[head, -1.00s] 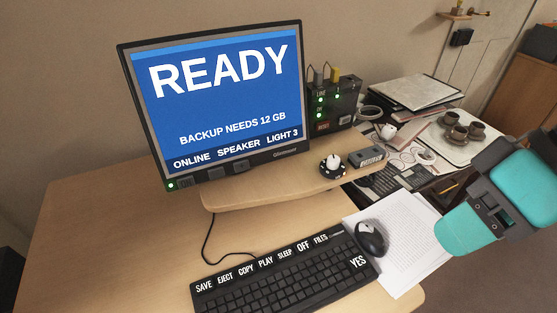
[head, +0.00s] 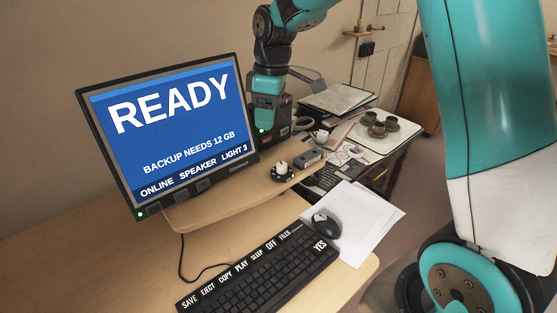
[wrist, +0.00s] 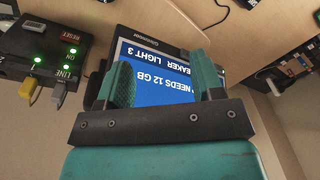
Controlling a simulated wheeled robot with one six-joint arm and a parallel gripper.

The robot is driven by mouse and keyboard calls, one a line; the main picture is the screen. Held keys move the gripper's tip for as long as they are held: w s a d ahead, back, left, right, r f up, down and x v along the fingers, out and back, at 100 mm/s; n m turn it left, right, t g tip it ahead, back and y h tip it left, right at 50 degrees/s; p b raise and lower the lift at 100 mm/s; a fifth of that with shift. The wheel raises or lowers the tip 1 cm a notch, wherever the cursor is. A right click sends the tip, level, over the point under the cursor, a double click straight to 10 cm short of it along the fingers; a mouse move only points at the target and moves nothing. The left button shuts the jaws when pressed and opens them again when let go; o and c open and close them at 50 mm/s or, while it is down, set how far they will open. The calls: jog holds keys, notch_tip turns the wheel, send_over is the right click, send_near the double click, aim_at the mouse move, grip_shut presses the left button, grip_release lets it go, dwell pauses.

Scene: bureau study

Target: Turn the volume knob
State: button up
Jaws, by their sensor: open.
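A knob with a white cap on a round black base (head: 282,170) sits on the wooden monitor shelf (head: 215,200), right of the monitor. My gripper (head: 266,118) is above and behind it in the head view, in front of the black switch box. It is apart from the knob. In the wrist view my gripper (wrist: 163,82) is open, with nothing between its two teal fingers. The monitor (head: 170,130) shows READY, BACKUP NEEDS 12 GB, ONLINE, SPEAKER and LIGHT 3. It appears upside down behind the fingers in the wrist view (wrist: 150,75). I cannot make out the knob clearly there.
The black box (wrist: 50,48) with green lights, a RESET label and plugged cables is close beside my gripper. A small grey device (head: 308,158) sits right of the knob. The keyboard (head: 260,270), mouse (head: 326,226) and papers (head: 360,215) lie in front; cups (head: 379,126) stand on a tray.

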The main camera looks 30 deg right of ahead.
jog(key=n+h, duration=0.1)
send_over(282, 164)
notch_tip(282, 164, down, 5)
jog(key=shift+g, duration=0.3)
notch_tip(282, 164, down, 17)
jog(key=p, duration=0.3)
jog(key=shift+s, duration=0.1)
jog(key=shift+c, duration=0.2)
jog(key=c, duration=0.9)
